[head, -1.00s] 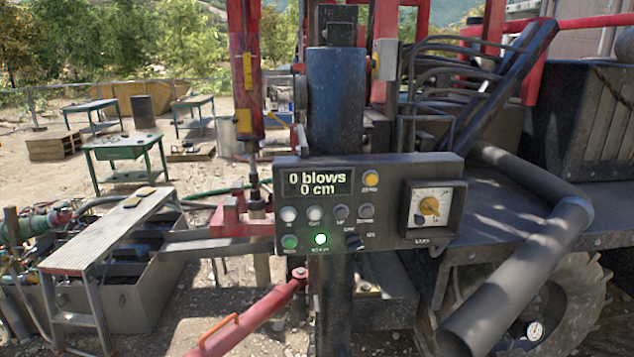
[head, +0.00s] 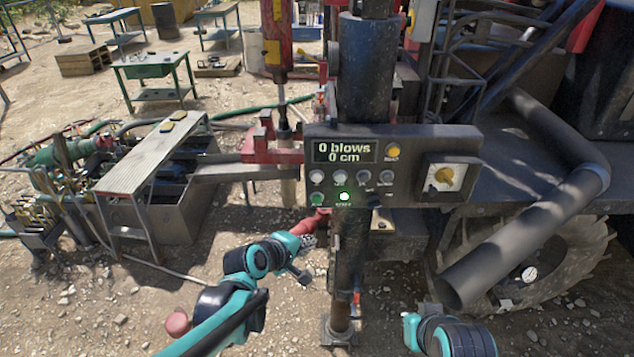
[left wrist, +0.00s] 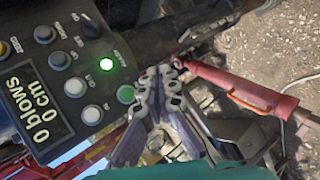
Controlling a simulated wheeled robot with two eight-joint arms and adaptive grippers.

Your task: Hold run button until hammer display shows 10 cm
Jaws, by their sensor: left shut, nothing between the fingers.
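The black control panel (head: 415,190) shows "0 blows" and "0 cm" on its display (head: 344,151). Under the display are several round buttons, including a green button (head: 317,199) beside a brightly lit green-white one (head: 344,196). Their small labels are too blurred to read surely, so I cannot tell which is run. My left gripper (head: 303,274) is below the panel, shut and empty. In the left wrist view its fingertips (left wrist: 160,78) appear beside the green button (left wrist: 125,94); contact cannot be told. My right gripper is not visible; only part of my right arm shows.
A red cylinder (left wrist: 225,82) passes near the left gripper. A thick dark pipe (head: 520,245) lies right.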

